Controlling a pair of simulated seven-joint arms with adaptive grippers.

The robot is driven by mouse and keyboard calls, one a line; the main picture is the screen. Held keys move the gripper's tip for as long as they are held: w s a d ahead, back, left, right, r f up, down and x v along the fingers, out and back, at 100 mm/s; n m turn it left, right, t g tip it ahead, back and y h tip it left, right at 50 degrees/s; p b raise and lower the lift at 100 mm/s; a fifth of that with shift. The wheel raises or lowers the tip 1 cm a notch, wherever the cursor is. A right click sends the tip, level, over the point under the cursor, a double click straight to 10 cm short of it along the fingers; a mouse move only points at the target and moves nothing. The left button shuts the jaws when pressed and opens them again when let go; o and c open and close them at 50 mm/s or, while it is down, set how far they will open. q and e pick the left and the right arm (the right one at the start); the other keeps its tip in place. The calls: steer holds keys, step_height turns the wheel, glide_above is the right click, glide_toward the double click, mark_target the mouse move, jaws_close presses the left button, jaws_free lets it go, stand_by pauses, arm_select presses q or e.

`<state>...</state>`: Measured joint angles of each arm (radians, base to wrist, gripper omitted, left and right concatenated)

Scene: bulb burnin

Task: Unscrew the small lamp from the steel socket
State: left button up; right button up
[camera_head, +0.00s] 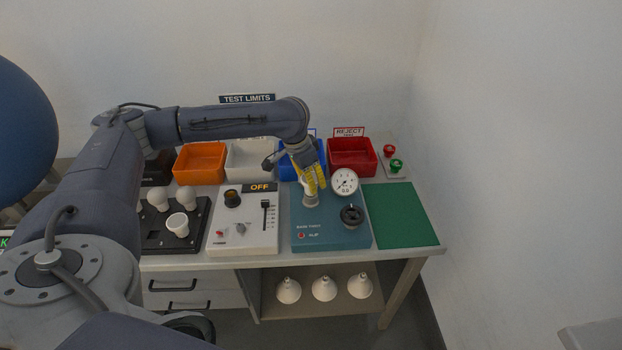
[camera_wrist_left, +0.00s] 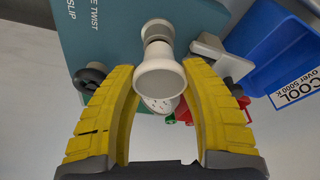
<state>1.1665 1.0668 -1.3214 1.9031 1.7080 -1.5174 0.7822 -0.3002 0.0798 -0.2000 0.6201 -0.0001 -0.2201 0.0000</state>
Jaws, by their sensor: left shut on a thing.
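The small lamp (camera_wrist_left: 160,78) is pale with a round, flat-looking face and sits between my yellow fingers in the left wrist view. Behind it, in line with it, is the steel socket (camera_wrist_left: 157,31) on the teal base twist box (camera_head: 332,238). In the head view the socket (camera_head: 310,200) stands at the box's back left, and my fingers hide most of the lamp. My left gripper (camera_head: 315,188) points down over the socket and is shut on the lamp. Whether the lamp's base is still inside the socket cannot be told. My right gripper is not in view.
A dial gauge (camera_head: 345,182) and a black knob (camera_head: 352,215) sit close right of the socket. Orange (camera_head: 200,177), white, blue and red (camera_head: 352,170) bins line the back. A white OFF panel (camera_head: 243,238) and black bulb tray (camera_head: 160,242) stand left. The green mat (camera_head: 402,215) is clear.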

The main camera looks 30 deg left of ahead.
arm_select(q)
steer(key=n, duration=0.3)
steer(key=n+y, duration=0.1)
steer(key=n, duration=0.1)
steer(key=shift+d+n+y, duration=0.1)
steer(key=shift+n+y, duration=0.2)
steer(key=shift+n, duration=0.1)
steer(key=shift+c, duration=0.2)
steer(key=n+y, duration=0.1)
steer(key=n, duration=0.4)
steer(key=n+g+y, duration=0.1)
steer(key=n, duration=0.4)
steer(key=shift+r, duration=0.1)
steer(key=n+g+y, duration=0.1)
steer(key=n, duration=0.4)
steer(key=o, duration=1)
steer(key=shift+o, duration=0.2)
